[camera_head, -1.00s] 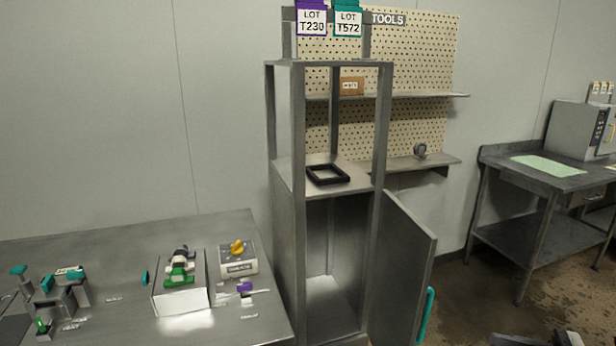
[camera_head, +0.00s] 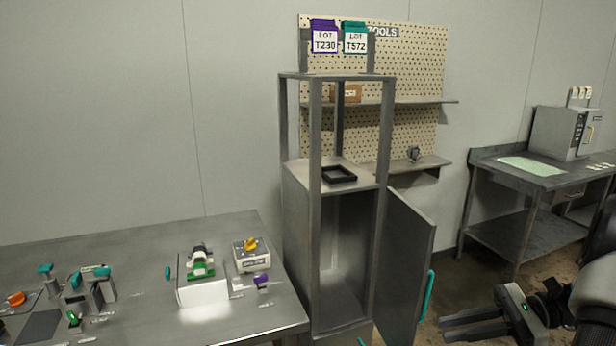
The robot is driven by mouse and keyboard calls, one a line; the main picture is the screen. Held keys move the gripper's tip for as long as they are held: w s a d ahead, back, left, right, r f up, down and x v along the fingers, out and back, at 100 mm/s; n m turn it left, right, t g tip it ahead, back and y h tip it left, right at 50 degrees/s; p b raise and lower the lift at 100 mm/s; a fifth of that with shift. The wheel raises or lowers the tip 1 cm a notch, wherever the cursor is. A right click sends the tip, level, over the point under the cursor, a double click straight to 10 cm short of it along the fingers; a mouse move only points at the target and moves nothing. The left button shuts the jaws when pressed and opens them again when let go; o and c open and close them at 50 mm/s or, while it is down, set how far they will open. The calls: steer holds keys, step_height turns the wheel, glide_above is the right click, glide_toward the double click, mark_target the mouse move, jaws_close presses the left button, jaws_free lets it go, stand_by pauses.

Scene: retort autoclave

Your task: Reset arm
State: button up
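My gripper (camera_head: 443,328) is at the lower right, in front of the open cabinet door and over the floor. Its two fingers point left with a gap between them, and nothing shows between them. Part of my arm (camera_head: 595,290) shows at the right edge. The gripper is apart from the bench and from the cabinet.
A metal cabinet (camera_head: 300,240) stands in the middle, its door (camera_head: 408,265) with a teal handle swung open to the right. A black square frame (camera_head: 339,174) lies on its shelf. A bench (camera_head: 130,240) with fixtures is at left; a table (camera_head: 530,172) with a grey machine (camera_head: 562,132) is at right.

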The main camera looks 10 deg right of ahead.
steer(key=s+a+r+n+g+h+p, duration=0.1)
steer(key=s+a+r+n+h+p, duration=0.25)
steer(key=a+r+n+h, duration=0.5)
steer(key=s+a+r+n+g+h+p, duration=0.15)
steer(key=a+r+n+h+p, duration=0.35)
steer(key=a+r, duration=0.8)
steer(key=s+r+n+t+p, duration=0.2)
steer(key=s+r+n+t, duration=0.1)
steer(key=s+n, duration=0.3)
steer(key=shift+a+r+t, duration=0.3)
steer(key=shift+a+t, duration=0.15)
steer(key=shift+t, duration=0.4)
steer(key=shift+s+d+h, duration=0.1)
steer(key=shift+h, duration=0.15)
